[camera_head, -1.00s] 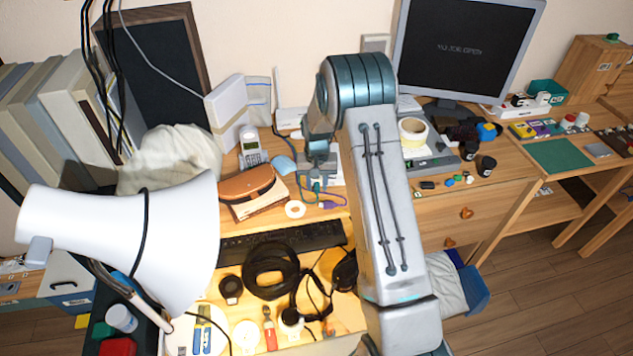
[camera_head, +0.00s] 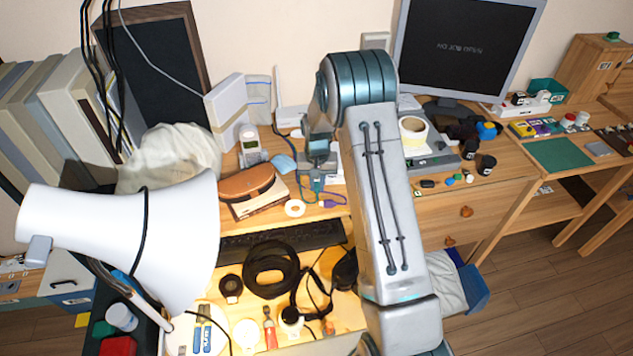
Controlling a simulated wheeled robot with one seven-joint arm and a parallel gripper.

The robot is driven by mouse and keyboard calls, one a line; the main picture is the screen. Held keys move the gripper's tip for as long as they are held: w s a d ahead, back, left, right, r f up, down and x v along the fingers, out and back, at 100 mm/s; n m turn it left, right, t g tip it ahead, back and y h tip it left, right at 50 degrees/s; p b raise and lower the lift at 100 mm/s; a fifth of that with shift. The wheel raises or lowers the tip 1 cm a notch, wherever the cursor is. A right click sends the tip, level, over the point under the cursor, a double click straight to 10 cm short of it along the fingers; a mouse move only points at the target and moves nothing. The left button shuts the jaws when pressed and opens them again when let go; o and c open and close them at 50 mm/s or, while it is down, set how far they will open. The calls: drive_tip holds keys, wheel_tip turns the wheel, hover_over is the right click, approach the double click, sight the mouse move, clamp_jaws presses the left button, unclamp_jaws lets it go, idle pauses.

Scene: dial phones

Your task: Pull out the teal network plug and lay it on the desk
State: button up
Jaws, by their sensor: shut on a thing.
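My gripper (camera_head: 318,163) is at the back of the desk (camera_head: 345,222), just left of my grey arm link, pointing down. It is shut on the teal network plug (camera_head: 317,184), which shows only as a small teal patch below the fingertips with a teal cable hanging from it. The picture is too small to show whether the plug is still in a socket. A purple cable plug (camera_head: 332,203) lies on the desk just in front of it.
A tan case (camera_head: 246,182) on a book, a white tape ring (camera_head: 295,208) and a cordless phone (camera_head: 250,147) are to the left. A black keyboard (camera_head: 275,240) lies in front. A tape roll (camera_head: 413,130) stands right of my arm. A lamp (camera_head: 130,240) fills the left foreground.

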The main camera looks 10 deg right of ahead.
drive_tip(key=shift+s+a, duration=0.2)
drive_tip(key=shift+s, duration=0.8)
drive_tip(key=shift+r, duration=0.1)
drive_tip(key=shift+r+p, duration=0.85)
drive_tip(key=shift+r, duration=1.1)
